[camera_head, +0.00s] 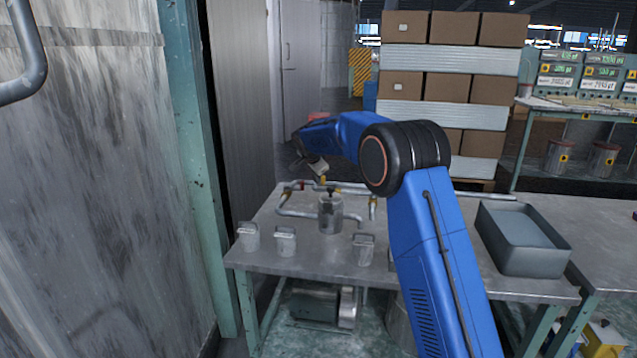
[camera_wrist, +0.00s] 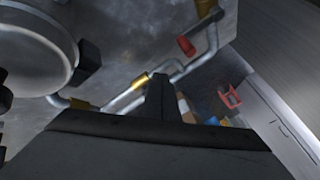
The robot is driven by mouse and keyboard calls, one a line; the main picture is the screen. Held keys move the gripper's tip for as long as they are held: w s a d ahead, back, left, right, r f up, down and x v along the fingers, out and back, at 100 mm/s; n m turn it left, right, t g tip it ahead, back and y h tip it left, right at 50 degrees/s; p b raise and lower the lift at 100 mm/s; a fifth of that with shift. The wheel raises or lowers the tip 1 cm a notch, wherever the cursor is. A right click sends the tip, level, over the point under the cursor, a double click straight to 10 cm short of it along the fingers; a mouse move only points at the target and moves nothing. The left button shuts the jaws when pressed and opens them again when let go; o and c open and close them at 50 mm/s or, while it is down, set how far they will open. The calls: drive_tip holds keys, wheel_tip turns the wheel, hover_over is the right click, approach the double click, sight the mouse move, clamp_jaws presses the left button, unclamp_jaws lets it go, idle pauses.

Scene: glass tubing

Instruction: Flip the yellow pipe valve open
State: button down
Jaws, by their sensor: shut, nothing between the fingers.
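A small yellow piece (camera_head: 323,181), which may be the valve handle, shows over the pipework at the back of the metal bench. It is too small to tell how it is turned. My gripper (camera_head: 330,190) points down at the pipes close beside it; contact cannot be made out. In the wrist view my gripper's dark fingers (camera_wrist: 163,92) are together and empty, in front of the grey pipe. A yellow part (camera_wrist: 140,80) lies on the pipe just left of the fingertips; whether it is the valve or a collar is unclear. A red valve handle (camera_wrist: 186,46) sits farther along the pipe.
A metal canister (camera_head: 330,215) stands below my gripper. Several lidded metal pots (camera_head: 285,241) line the bench's front edge. A grey tray (camera_head: 522,240) is at right. A worn wall (camera_head: 90,180) closes the left side. Stacked boxes (camera_head: 450,90) stand behind.

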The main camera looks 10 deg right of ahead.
wheel_tip(320, 180, up, 5)
drive_tip(key=s+a, duration=0.2)
drive_tip(key=a, duration=0.1)
drive_tip(key=shift+s+r, duration=0.15)
drive_tip(key=shift+s, duration=0.25)
drive_tip(key=shift+d, duration=0.1)
drive_tip(key=s+d+r+n, duration=0.25)
drive_tip(key=s+d, duration=0.25)
drive_tip(key=s, duration=0.6)
drive_tip(key=s+d+r+n+g, duration=0.1)
drive_tip(key=s+d+r, duration=0.25)
drive_tip(key=s, duration=0.75)
drive_tip(key=s+d+r+n, duration=0.25)
drive_tip(key=s+d, duration=0.25)
drive_tip(key=s, duration=0.6)
drive_tip(key=s+d+f+n, duration=0.1)
drive_tip(key=s+f, duration=0.3)
drive_tip(key=s, duration=0.8)
drive_tip(key=s+d+f+n+y, duration=0.1)
drive_tip(key=s+f+n, duration=0.2)
drive_tip(key=s, duration=0.9)
drive_tip(key=s+d+f+n+g+y, duration=0.1)
drive_tip(key=s+d+f+n, duration=0.1)
drive_tip(key=s+f, duration=0.5)
drive_tip(key=s, duration=0.6)
drive_tip(key=shift+f, duration=0.15)
